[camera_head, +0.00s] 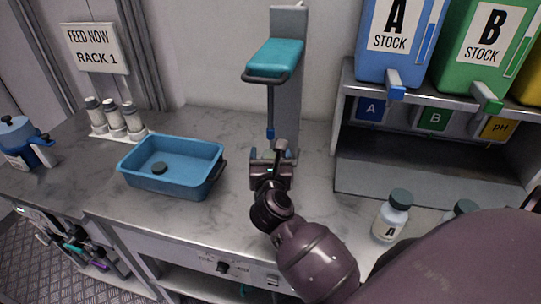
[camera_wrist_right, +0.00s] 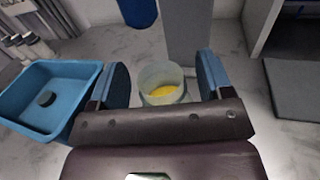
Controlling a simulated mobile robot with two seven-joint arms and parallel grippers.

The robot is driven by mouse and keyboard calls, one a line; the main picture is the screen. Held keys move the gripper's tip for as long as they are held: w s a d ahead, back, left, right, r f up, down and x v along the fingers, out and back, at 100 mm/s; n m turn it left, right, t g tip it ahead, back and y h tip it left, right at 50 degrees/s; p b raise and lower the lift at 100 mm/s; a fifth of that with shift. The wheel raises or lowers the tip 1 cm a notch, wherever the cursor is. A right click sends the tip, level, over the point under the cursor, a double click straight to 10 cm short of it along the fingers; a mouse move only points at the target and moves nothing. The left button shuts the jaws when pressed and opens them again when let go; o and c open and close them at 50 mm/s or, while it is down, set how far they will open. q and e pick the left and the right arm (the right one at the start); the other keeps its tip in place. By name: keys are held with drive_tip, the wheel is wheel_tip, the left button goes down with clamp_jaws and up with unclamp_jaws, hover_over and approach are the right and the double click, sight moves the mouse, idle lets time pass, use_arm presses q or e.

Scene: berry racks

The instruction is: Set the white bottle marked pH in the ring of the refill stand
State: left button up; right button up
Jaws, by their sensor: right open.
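A whitish, open-topped vessel (camera_wrist_right: 150,76) with yellow inside stands upright at the foot of a grey column in the right wrist view. No pH mark shows on it. My right gripper (camera_wrist_right: 163,88) is open, with one blue finger on each side of the vessel; I cannot tell if they touch it. In the head view my right gripper (camera_head: 271,157) is low in front of the grey column stand (camera_head: 289,110) with a teal top, and hides the vessel. I cannot make out a ring. A white bottle marked A (camera_head: 390,219) stands at the right. My left gripper is out of view.
A blue tray (camera_head: 205,178) with a dark round item is left of the gripper. Three capped bottles (camera_head: 115,118) stand behind it. A grey shelf (camera_head: 420,182) holds stock jugs at right. A second bottle's cap (camera_head: 464,207) shows beside my arm.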

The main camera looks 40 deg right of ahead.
drive_tip(key=b+v, duration=0.1)
drive_tip(key=v, duration=0.9)
drive_tip(key=shift+s+a, duration=0.2)
drive_tip(key=shift+s, duration=0.15)
idle(0.3)
